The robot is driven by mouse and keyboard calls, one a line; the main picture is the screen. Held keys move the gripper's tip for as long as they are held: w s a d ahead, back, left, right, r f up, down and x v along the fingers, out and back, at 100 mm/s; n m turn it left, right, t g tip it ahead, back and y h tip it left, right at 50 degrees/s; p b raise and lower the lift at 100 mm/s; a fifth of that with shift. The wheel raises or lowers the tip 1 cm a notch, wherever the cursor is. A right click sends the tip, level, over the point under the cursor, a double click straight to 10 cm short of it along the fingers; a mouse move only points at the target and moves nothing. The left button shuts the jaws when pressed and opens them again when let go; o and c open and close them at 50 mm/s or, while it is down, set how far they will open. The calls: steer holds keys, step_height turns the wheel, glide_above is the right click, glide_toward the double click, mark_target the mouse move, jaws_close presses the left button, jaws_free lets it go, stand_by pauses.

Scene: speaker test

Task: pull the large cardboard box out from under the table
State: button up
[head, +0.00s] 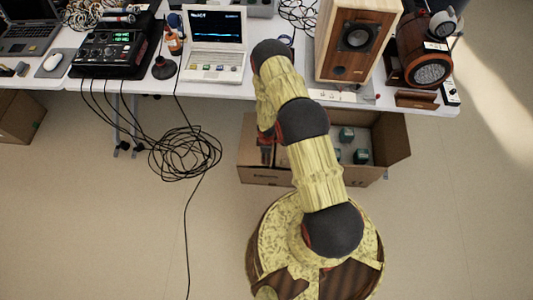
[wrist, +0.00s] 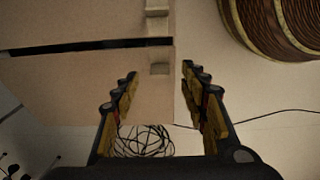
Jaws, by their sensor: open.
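The large cardboard box (head: 268,178) stands open-topped, partly under the table's front edge, with its near side out on the floor. Several green items (head: 347,134) lie inside. A flap spreads out at its right end. My gripper (head: 266,150) is over the left part of the box, partly hidden by my arm. In the wrist view, tan cardboard (wrist: 60,85) fills the left, crossed by a dark strip. My gripper (wrist: 159,72) is open there, one finger over the cardboard and one over the floor, with a cardboard edge between them. Whether they touch it, I cannot tell.
The white table (head: 240,88) carries a laptop (head: 215,45), a wooden speaker (head: 358,40) and other gear. A tangle of black cable (head: 185,152) lies on the floor left of the box. Another cardboard box (head: 18,118) is at far left. Floor at right is clear.

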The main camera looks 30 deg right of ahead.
steer(key=shift+f+b, duration=0.5)
steer(key=shift+f, duration=1.35)
steer(key=c, duration=1.1)
jaws_close()
